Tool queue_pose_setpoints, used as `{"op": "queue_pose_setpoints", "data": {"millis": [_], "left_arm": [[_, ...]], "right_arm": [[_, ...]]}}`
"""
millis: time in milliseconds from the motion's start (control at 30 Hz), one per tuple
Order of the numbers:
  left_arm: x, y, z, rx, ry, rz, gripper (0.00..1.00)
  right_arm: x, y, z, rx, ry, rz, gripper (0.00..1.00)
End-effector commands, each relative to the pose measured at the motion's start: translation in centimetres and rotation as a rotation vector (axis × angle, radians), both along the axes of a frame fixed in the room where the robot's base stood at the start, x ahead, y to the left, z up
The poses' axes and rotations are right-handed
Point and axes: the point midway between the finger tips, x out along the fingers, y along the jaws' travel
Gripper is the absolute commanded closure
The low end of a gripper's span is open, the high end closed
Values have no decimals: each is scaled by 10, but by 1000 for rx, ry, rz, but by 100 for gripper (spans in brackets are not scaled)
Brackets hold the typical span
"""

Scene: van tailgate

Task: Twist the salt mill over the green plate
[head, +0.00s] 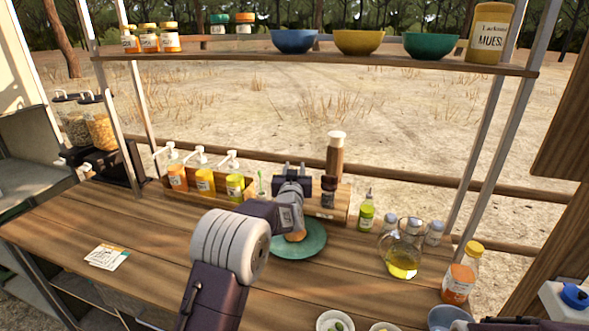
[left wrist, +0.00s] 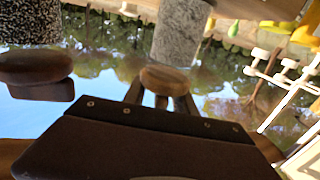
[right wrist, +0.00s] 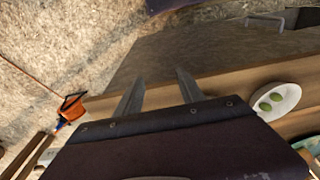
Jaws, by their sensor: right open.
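The salt mill (left wrist: 180,30) shows upside down in the left wrist view, with a pale speckled body and a round wooden knob. In the head view my left gripper hides it. My left gripper (head: 296,168) has its fingers apart. In the left wrist view, its fingers (left wrist: 160,90) lie to either side of the knob's line; I cannot tell whether they touch it. The green plate (head: 312,247) lies on the counter below that gripper, with a brown piece of food (head: 296,236) on it. My right gripper (right wrist: 160,80) is open and empty, away from the mill.
A dark pepper mill (head: 328,190) stands close right of my left gripper on a wooden riser (head: 340,212). Pump bottles (head: 205,180) stand left; an oil jug (head: 402,262) and orange bottle (head: 460,278) stand right. A shelf (head: 230,55) spans above. The left counter is mostly clear.

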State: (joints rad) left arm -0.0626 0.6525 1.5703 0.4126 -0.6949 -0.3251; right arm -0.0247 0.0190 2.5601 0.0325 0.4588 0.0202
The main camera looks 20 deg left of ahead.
Motion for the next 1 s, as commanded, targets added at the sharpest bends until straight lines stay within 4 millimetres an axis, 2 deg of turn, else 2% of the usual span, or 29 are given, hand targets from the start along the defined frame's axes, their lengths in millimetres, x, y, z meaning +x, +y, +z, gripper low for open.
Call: {"op": "queue_pose_setpoints", "data": {"millis": [33, 67, 100, 167, 367, 600, 700, 833, 1000], "left_arm": [[0, 0, 0, 0, 0, 0, 67], [0, 0, 0, 0, 0, 0, 73], [0, 0, 0, 0, 0, 0, 84], [0, 0, 0, 0, 0, 0, 100], [0, 0, -1, -1, -1, -4, 100], [1, -3, -5, -1, -15, -137, 100], [1, -5, -1, 1, -15, -199, 100], [1, -5, 5, 5, -10, -270, 100], [1, -8, 10, 4, -6, -362, 100]], "right_arm": [[0, 0, 0, 0, 0, 0, 54], [0, 0, 0, 0, 0, 0, 54], [0, 0, 0, 0, 0, 0, 54], [0, 0, 0, 0, 0, 0, 54], [0, 0, -3, 0, 0, 0, 54], [0, 0, -50, 0, 0, 0, 54], [0, 0, -56, 0, 0, 0, 54], [0, 0, -51, 0, 0, 0, 54], [0, 0, -23, 0, 0, 0, 54]]}}
